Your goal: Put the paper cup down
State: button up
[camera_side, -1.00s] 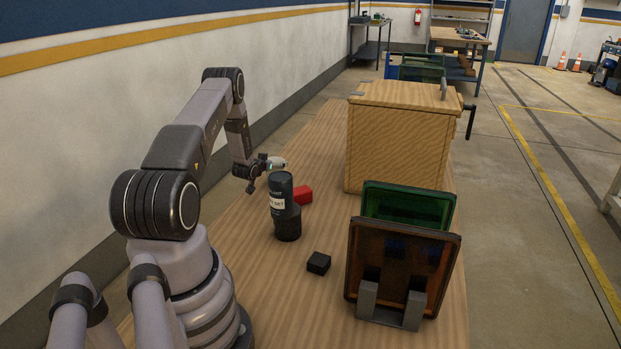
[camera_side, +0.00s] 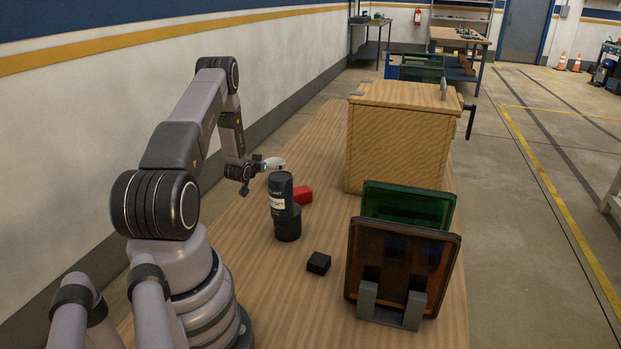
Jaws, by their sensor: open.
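A pale paper cup (camera_side: 275,163) shows behind the black bottle, at the far left part of the wooden table. Only its upper part is visible; the bottle hides its lower part, so I cannot see its base on the table. My gripper (camera_side: 256,169) is open, just left of the cup. In this small view I cannot tell whether the fingers still touch it.
A black bottle (camera_side: 284,208) with a white label stands in front of the cup. A red block (camera_side: 303,195) and a black block (camera_side: 318,263) lie nearby. A wooden box (camera_side: 398,140) and a rack with green (camera_side: 408,205) and brown panels (camera_side: 400,262) stand right.

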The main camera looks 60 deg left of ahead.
jog(key=w+d+r+m+g+h, duration=0.1)
jog(key=w+d+r+m+h, duration=0.15)
jog(key=d+r, duration=1.1)
jog(key=w+d+r+m+h, duration=0.2)
jog(key=w+d+r, duration=0.2)
jog(key=d+r, duration=0.9)
jog(key=s+d+r+m+g+h, duration=0.1)
jog(key=s+d+r, duration=0.35)
jog(key=d, duration=0.25)
jog(key=s+d+r+m+g+h, duration=0.1)
jog(key=s+d+r+h, duration=0.15)
jog(key=s+d, duration=0.35)
jog(key=s+d+m+g+h, duration=0.1)
jog(key=s+d+m, duration=0.1)
jog(key=s+d, duration=0.7)
jog(key=s, duration=0.5)
jog(key=shift+s+d+g+h, duration=0.25)
jog(key=shift+d+g+h, duration=0.05)
jog(key=shift+d, duration=0.1)
